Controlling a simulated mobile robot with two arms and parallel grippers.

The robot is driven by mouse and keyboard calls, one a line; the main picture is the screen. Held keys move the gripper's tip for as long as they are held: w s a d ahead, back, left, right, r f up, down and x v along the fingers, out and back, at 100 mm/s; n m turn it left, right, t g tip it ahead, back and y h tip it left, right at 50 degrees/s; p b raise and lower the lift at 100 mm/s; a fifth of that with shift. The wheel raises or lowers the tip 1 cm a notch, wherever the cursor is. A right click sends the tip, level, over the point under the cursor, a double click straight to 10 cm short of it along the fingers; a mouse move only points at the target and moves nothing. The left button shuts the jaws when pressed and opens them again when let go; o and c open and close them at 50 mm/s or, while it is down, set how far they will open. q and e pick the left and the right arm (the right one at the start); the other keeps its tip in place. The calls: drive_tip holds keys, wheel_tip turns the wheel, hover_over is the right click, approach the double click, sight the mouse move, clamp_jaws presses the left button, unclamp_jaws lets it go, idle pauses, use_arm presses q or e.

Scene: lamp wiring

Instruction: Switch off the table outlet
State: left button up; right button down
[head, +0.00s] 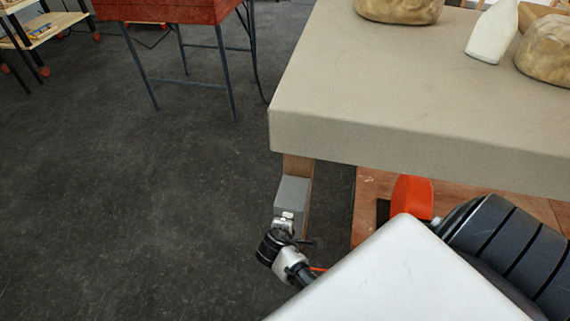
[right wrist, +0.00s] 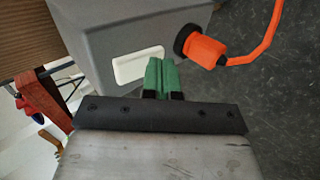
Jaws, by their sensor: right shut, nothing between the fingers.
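The table outlet is a grey box (head: 292,194) fixed at the table's leg, below the tabletop; it also fills the upper part of the right wrist view (right wrist: 135,30). A white rocker switch (right wrist: 137,66) sits on its face. An orange plug (right wrist: 205,50) with a black collar is in the outlet, right of the switch. My right gripper (right wrist: 162,73) is shut and empty, its green fingertips at the right end of the switch. I cannot tell whether they touch it. In the head view the right gripper (head: 284,224) is small, just below the box. My left gripper is out of view.
The beige table (head: 400,95) stands above the outlet, with a white bottle (head: 492,32) and tan rounded objects on top. An orange cord (right wrist: 262,45) runs from the plug. A red-topped table (head: 170,12) stands behind. The dark floor at left is clear.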

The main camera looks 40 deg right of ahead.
drive_tip(key=shift+w+d+f+b, duration=0.15)
drive_tip(key=shift+f+b, duration=0.05)
drive_tip(key=shift+b, duration=0.3)
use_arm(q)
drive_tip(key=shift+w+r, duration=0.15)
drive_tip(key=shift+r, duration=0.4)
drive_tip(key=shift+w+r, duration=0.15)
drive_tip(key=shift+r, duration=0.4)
use_arm(e)
drive_tip(key=shift+r, duration=0.15)
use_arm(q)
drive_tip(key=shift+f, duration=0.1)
use_arm(e)
drive_tip(key=shift+r+p, duration=0.45)
drive_tip(key=shift+p, duration=0.15)
drive_tip(key=shift+w+d+r+t+h+p, duration=0.1)
drive_tip(key=shift+r+t+h+p, duration=0.2)
drive_tip(key=shift+r+p, duration=0.15)
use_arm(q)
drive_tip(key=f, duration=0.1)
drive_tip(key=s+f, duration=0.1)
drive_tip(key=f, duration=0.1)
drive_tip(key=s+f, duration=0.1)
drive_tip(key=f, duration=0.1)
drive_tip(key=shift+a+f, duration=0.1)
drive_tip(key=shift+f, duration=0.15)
